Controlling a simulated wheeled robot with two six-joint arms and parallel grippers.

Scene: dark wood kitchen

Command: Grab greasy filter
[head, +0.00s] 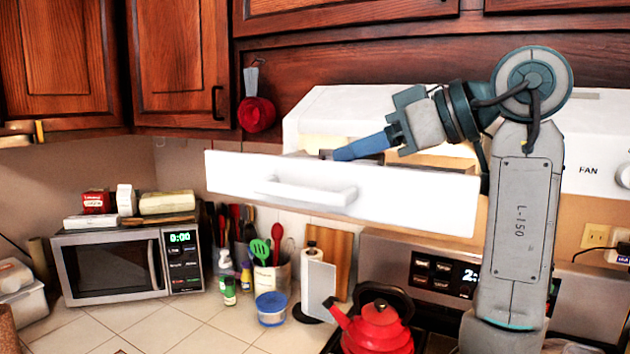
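The white hood drawer (238,180) with a bar handle is pulled out from the white range hood (350,104). My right gripper is out of view.
A red kettle (376,328) stands on the stove below the drawer. A microwave (112,264), a utensil holder (272,276) and a paper towel stand (318,282) are on the tiled counter. Wooden cabinets (180,60) hang above at the left. A red item (256,114) hangs beside the hood.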

